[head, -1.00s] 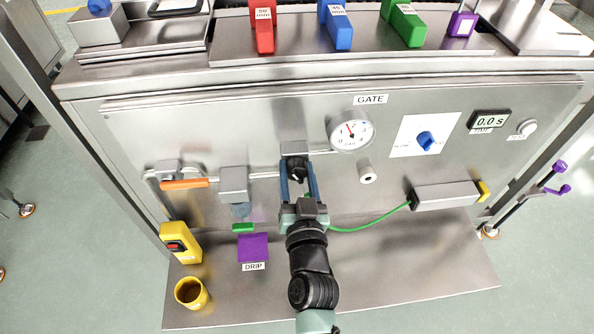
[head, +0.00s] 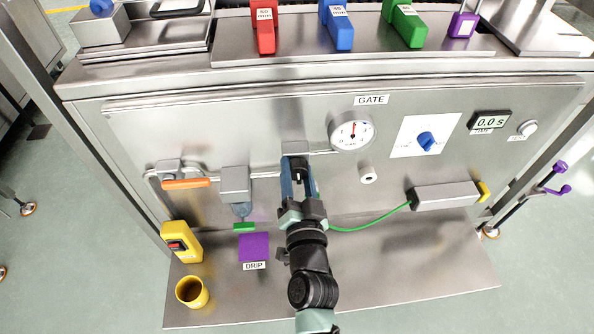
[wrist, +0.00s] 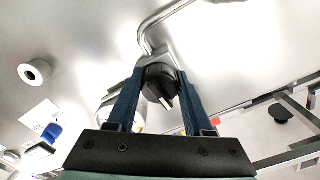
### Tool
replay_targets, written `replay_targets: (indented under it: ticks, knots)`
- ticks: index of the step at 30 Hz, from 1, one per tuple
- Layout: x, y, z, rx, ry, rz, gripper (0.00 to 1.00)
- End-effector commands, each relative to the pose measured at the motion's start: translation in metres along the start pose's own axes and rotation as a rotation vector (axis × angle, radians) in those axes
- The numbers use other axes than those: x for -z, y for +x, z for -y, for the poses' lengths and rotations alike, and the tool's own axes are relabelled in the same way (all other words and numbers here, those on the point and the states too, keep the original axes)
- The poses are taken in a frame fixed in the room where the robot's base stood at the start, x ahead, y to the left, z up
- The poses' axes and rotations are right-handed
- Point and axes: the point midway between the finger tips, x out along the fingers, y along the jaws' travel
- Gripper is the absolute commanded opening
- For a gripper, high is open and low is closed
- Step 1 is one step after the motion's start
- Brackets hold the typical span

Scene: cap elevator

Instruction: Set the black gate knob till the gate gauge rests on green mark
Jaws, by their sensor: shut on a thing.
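The black gate knob (head: 299,170) sits on the front panel below and left of the GATE label. My gripper (head: 300,178) is shut on it, with one blue finger on each side. In the wrist view the knob (wrist: 158,84) shows between the two fingers, with a pale pointer line on its face. The round white gate gauge (head: 351,130) is to the right and above the knob. Its red needle points nearly straight up. I cannot make out a green mark on the dial at this size.
A blue knob on a white plate (head: 426,141) and a grey round fitting (head: 368,174) are to the right. An orange-handled lever (head: 186,183) is to the left. A yellow cup (head: 192,292) and a purple DRIP pad (head: 254,246) are on the shelf.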

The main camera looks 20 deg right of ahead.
Motion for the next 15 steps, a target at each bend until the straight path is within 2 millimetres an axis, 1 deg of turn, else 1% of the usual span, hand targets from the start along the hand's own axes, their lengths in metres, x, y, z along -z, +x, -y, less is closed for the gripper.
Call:
replay_targets:
  ticks: [5,6,11,15]
  knots:
    - [0.0,-0.0002,-0.0003,-0.001,-0.001,-0.001,0.0]
    - [0.0,-0.0002,-0.0003,-0.001,-0.001,0.0,0.53]
    - [-0.0001,-0.0002,-0.0003,-0.001,-0.002,0.0,0.81]
    - [-0.0001,-0.0001,-0.0002,0.0,-0.002,0.0,0.81]
